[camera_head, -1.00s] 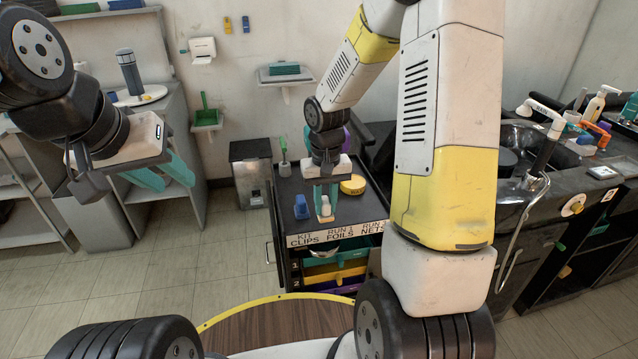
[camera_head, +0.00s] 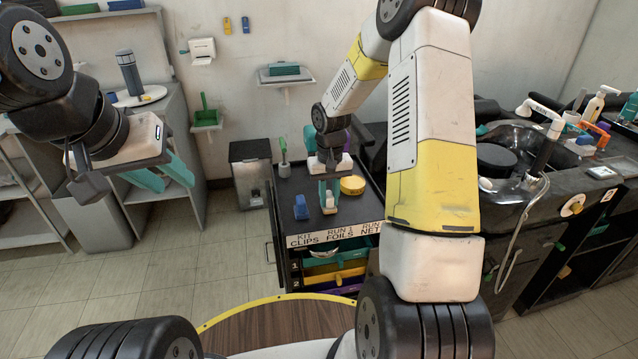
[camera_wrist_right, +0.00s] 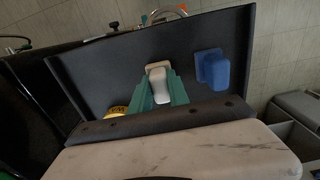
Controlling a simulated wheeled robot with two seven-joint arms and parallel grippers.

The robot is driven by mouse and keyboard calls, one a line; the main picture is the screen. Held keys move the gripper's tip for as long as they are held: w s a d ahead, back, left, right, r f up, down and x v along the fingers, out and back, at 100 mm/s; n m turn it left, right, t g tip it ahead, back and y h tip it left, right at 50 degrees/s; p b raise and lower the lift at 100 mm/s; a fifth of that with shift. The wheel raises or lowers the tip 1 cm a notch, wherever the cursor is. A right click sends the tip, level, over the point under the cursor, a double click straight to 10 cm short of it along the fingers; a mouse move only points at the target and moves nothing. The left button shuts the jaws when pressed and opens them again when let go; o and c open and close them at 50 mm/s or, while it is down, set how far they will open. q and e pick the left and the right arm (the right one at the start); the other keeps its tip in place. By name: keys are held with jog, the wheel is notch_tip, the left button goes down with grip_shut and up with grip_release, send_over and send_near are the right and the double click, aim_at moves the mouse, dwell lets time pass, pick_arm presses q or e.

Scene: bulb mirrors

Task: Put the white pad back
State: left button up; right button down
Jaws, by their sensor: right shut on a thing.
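The white pad (camera_head: 329,207) is between the teal fingers of my right gripper (camera_head: 329,193), over the black top of the labelled trolley. In the right wrist view the white pad (camera_wrist_right: 159,84) shows between the fingers, with a beige part at its far end. My right gripper is shut on it. I cannot tell whether the pad touches the trolley top. A blue pad (camera_head: 301,206) stands just left of it; in the right wrist view the blue pad (camera_wrist_right: 212,68) is to the right. My left gripper (camera_head: 165,182) is open and empty, far to the left.
A round yellow tin (camera_head: 352,185) sits on the trolley top (camera_head: 292,187), right of my right gripper. A green-handled brush (camera_head: 284,165) stands at the back left. Drawers below carry labels. A black basin (camera_head: 510,150) and counter are at the right; a grey bin (camera_head: 250,175) is left.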

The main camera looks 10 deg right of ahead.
aim_at(329, 194)
jog(key=shift+f, duration=0.1)
jog(key=c, duration=1.3)
grip_release()
jog(key=shift+o, duration=0.2)
notch_tip(329, 194, up, 12)
jog(key=s+r+t, duration=0.3)
jog(key=s+r, duration=0.8)
jog(key=r, duration=0.1)
jog(key=s+a+r+t+y, duration=0.2)
jog(key=s+r+t, duration=0.1)
jog(key=s, duration=1)
jog(key=shift+r, duration=0.25)
jog(key=shift+a, duration=0.1)
